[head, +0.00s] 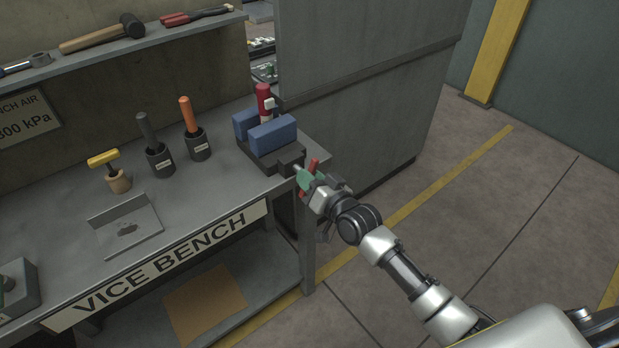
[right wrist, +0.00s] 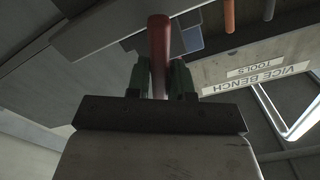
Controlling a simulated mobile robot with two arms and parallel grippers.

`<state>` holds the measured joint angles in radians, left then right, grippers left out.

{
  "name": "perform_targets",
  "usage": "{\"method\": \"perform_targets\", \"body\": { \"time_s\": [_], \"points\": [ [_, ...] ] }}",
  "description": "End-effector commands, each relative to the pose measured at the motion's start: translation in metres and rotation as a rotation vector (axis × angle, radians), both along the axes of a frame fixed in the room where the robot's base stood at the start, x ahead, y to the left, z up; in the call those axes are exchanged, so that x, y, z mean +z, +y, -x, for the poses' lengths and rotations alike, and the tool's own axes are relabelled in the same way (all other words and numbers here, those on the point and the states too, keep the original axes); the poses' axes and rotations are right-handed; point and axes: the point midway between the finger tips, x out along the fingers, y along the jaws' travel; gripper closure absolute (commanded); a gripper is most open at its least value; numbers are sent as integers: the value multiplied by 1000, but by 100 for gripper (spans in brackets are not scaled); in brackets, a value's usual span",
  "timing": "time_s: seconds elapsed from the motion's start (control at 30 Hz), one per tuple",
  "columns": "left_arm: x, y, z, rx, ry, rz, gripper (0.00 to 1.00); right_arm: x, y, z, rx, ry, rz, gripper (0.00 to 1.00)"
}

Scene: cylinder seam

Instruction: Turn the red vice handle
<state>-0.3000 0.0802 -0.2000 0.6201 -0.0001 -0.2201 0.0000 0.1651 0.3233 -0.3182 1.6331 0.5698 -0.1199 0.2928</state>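The vice with blue jaws (head: 272,137) sits at the right end of the bench. A red cylinder (head: 263,98) with a pale part stands upright between the jaws. The red vice handle (head: 315,164) is a bar at the vice's front; its ends show above and below my right gripper (head: 308,178). In the right wrist view the handle (right wrist: 159,50) runs between the two green fingers, which lie close against both sides; the gripper (right wrist: 162,80) looks shut on it. The handle's middle is hidden by the fingers. My left gripper is not in view.
The bench (head: 225,190) also carries a yellow-handled tool (head: 104,158), a dark-handled tool (head: 147,128), an orange-handled tool (head: 188,112) in holders, and a metal angle plate (head: 125,225). A grey partition (head: 365,90) stands behind the vice. The floor right of the bench is clear.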

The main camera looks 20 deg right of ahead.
Motion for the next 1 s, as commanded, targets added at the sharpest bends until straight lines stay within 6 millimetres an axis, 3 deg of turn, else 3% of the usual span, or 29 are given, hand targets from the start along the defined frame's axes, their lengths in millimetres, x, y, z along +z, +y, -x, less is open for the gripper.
{"method": "perform_targets", "body": {
  "time_s": [0.03, 0.17, 0.53, 1.0],
  "points": [
    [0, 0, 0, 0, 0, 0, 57, 2, -1, -1, -2, -4, -4, 75],
    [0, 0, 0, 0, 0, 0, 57, 2, -1, -1, -2, -4, -4, 57],
    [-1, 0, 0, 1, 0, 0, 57, 0, -3, 7, 0, 0, -1, 57],
    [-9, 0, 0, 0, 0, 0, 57, -1, -32, 85, 0, 0, -1, 57]
  ]
}}
